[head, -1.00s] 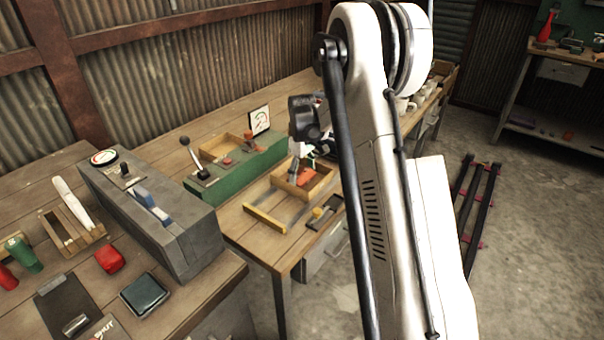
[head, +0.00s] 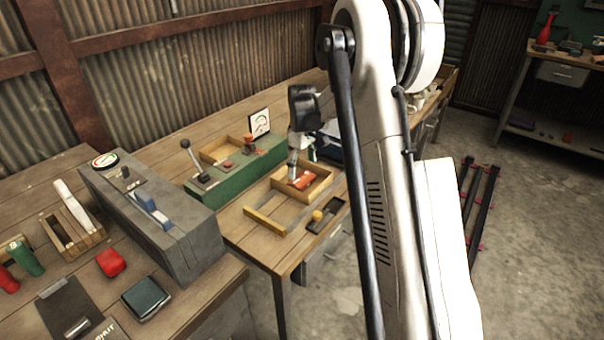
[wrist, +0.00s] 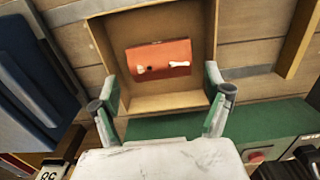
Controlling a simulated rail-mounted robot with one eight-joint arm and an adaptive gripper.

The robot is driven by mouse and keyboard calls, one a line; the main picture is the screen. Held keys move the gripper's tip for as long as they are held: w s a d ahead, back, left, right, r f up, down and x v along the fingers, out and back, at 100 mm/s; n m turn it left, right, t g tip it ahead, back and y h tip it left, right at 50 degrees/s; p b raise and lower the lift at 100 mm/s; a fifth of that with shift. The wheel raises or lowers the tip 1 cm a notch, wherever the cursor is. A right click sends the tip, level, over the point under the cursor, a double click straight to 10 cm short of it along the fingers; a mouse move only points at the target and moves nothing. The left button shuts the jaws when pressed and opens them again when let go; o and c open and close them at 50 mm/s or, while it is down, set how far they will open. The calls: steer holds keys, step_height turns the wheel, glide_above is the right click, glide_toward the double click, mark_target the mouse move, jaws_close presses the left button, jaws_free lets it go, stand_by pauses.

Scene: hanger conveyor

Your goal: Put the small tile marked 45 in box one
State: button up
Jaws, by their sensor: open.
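My gripper (head: 292,172) is over the wooden box (head: 322,187) on the workbench. In the wrist view my gripper (wrist: 162,98) has its two green-sided fingers spread wide, with nothing between the tips. The box (wrist: 210,40) is seen from above there. Inside it lies an orange-red tile-like piece (wrist: 178,54) with white marks that I cannot read; it also shows in the head view (head: 302,181). A dark object with white digits (wrist: 50,172) is cut off at the lower left of the wrist view. I cannot make out a 45 or a box number.
A green control console (head: 235,168) with a lever stands behind the box. A grey machine (head: 165,225) stands left. A dark blue object (wrist: 35,65) is beside the box.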

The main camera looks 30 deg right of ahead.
mark_target(302, 177)
step_height(302, 177, up, 8)
steer(key=s+a+r+m+t, duration=0.2)
steer(key=s+a+r+t, duration=0.1)
steer(key=s+a+r, duration=1.25)
steer(key=s+a+f+m+t, duration=0.1)
steer(key=s+a+f+t, duration=0.1)
steer(key=s, duration=0.8)
steer(key=s+a+f+m+t, duration=0.2)
steer(key=s+a+f, duration=0.1)
steer(key=s, duration=0.7)
steer(key=shift+s+a+f+p, duration=0.15)
steer(key=shift+a+p, duration=0.05)
steer(key=shift+p, duration=0.2)
